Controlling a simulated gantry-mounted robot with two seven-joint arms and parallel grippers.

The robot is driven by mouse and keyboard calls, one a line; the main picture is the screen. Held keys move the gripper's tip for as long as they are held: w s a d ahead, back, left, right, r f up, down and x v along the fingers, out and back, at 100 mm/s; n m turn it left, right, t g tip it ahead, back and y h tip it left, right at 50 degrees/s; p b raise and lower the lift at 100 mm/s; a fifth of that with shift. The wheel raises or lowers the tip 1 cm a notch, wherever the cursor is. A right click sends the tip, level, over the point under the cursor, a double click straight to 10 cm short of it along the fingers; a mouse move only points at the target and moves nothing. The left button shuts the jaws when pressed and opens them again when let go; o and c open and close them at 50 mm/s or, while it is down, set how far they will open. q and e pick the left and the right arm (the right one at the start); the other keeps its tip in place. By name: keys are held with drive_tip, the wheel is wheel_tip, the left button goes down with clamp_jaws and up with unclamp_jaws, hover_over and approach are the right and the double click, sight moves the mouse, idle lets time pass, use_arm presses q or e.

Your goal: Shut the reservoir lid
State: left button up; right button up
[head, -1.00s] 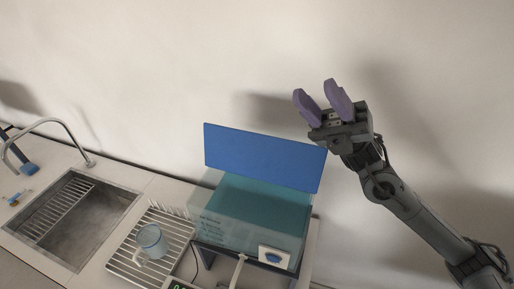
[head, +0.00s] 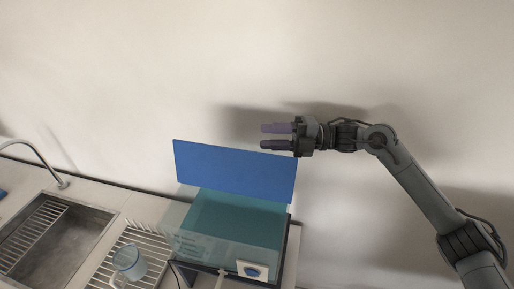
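The reservoir is a clear tank (head: 189,247) with teal water (head: 238,220) in it, at the lower middle of the head view. Its blue lid (head: 235,171) stands raised along the back edge, so the tank is open on top. My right gripper (head: 263,136) is beside the lid's upper right corner in the picture, fingers pointing left. Its two purple fingers are apart with nothing between them. I cannot tell whether it touches the lid; it appears clear of it. My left gripper is not in view.
A steel sink (head: 50,236) with a curved faucet (head: 42,158) is at the left. A drying rack (head: 150,243) holds a clear bluish jug (head: 127,263) left of the tank. The wall behind is bare.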

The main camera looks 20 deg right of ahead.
sight(238, 153)
drive_tip(key=f+g, duration=0.1)
drive_tip(key=a+f+n+g+b, duration=0.1)
drive_tip(key=f, duration=0.1)
drive_tip(key=shift+s+a+f+n, duration=0.1)
drive_tip(key=shift+s+f+n, duration=0.1)
drive_tip(key=shift+f+n, duration=0.1)
drive_tip(key=shift+y, duration=0.3)
drive_tip(key=p+x, duration=0.2)
drive_tip(key=x, duration=0.4)
drive_tip(key=shift+r, duration=0.1)
drive_tip(key=shift+w+a+p, duration=0.1)
drive_tip(key=shift+a+p, duration=0.25)
drive_tip(key=shift+a, duration=0.25)
drive_tip(key=shift+w+a, duration=0.1)
drive_tip(key=shift+a, duration=0.1)
drive_tip(key=c, duration=0.6)
clamp_jaws()
